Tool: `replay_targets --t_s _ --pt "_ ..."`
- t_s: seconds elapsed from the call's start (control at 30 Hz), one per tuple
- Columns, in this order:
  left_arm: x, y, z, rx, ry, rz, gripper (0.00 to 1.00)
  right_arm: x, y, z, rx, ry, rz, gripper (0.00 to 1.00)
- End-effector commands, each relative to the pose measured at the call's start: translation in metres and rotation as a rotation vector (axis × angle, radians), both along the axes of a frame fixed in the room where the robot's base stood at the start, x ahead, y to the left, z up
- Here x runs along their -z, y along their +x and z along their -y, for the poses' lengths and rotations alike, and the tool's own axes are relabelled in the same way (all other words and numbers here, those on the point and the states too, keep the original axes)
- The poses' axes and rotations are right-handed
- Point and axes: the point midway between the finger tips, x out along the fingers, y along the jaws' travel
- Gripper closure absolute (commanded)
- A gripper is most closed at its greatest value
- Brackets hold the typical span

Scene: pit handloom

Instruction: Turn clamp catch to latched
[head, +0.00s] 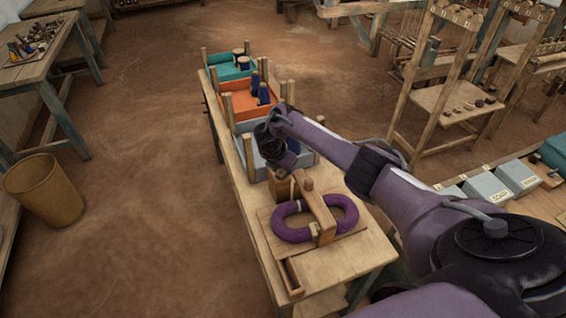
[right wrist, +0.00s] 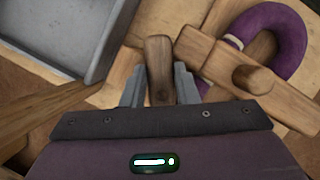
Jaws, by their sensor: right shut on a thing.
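The wooden clamp (head: 320,217) lies across a purple yarn hank (head: 290,232) on a board on the narrow table. In the right wrist view, the clamp bar (right wrist: 216,58) has a round peg on it, and the hank (right wrist: 292,35) curves behind. The clamp catch (right wrist: 159,60) is a short dark wooden piece beside the bar's end. My right gripper (right wrist: 159,88) has its two grey fingers on either side of the catch, shut on it. In the head view, my right gripper (head: 291,178) is at the far-left end of the clamp, and its arm partly hides the catch.
A grey tray (head: 246,158) stands just behind the clamp, close to my right gripper; its edge shows in the right wrist view (right wrist: 62,32). Orange (head: 242,112) and teal (head: 222,74) trays stand farther back. The floor left of the table (head: 357,262) is clear apart from a bin (head: 42,190).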

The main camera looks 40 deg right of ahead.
Motion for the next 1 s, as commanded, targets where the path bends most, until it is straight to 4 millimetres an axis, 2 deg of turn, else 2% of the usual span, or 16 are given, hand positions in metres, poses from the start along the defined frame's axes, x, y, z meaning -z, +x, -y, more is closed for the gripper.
replay_targets --t_s 0.17,0.5,1.0 --pt "-0.0073 -0.0001 0.0 0.0 0.0 0.0 0.64 -0.0017 -0.0018 -0.0005 0.169 0.002 0.0 0.96" --pt "-0.008 0.0001 0.0 0.0 0.0 0.0 0.64 -0.0002 -0.0061 -0.0004 0.428 0.002 0.0 0.96" --pt "-0.0069 0.0003 0.0001 0.0 0.0 0.001 0.64 -0.0006 -0.0084 0.0007 0.579 0.0 0.002 0.96"
